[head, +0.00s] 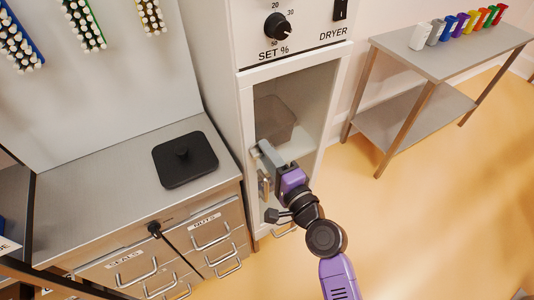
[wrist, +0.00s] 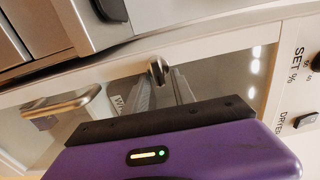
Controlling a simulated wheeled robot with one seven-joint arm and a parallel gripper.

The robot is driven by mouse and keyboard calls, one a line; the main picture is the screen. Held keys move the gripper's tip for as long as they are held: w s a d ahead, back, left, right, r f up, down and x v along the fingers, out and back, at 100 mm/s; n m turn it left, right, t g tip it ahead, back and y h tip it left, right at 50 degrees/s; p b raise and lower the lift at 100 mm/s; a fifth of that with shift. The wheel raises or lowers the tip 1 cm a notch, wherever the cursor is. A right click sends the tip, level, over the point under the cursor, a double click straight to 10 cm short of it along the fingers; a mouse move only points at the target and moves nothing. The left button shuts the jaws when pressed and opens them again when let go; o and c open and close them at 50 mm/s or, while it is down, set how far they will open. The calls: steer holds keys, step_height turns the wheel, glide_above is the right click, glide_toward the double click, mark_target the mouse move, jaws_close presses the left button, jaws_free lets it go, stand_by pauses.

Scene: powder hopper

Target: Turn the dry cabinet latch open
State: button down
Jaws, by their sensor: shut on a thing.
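The dry cabinet (head: 245,115) is white with a glazed door, and the door looks closed. My gripper (head: 262,153) is at the left edge of this door, and it hides the latch in the head view. In the wrist view the latch (wrist: 158,71) is a small rounded metal piece on the white door frame. My gripper (wrist: 162,82) is shut on it there. The exact turn of the latch is hard to tell. A metal door handle (head: 263,188) sits just below my gripper; it also shows at the left in the wrist view (wrist: 62,104).
A clear container (head: 273,117) stands behind the glass. A SET % dial (head: 277,27) and a DRYER switch (head: 341,9) are above the door. A counter with a black lid (head: 185,160) and drawers adjoins on the left. A steel table (head: 450,50) stands right; floor between is clear.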

steer(key=c, duration=1.4)
jaws_free()
steer(key=shift+s, duration=0.1)
steer(key=b+v, duration=0.1)
steer(key=v, duration=0.6)
steer(key=shift+s+d+b, duration=0.2)
steer(key=shift+s+b, duration=0.05)
steer(key=shift+b, duration=0.1)
steer(key=s+d+n+t+h, duration=0.3)
steer(key=s+d+n+h, duration=0.3)
steer(key=s+d, duration=0.55)
steer(key=s+d+n+g+h, duration=0.1)
steer(key=s+d, duration=0.3)
steer(key=s, duration=0.7)
steer(key=s+d+n+g+h, duration=0.2)
steer(key=s+d+n+h, duration=0.1)
steer(key=s, duration=0.9)
steer(key=shift+d+r+n, duration=0.2)
steer(key=shift+d+n, duration=0.25)
steer(key=shift+n, duration=0.25)
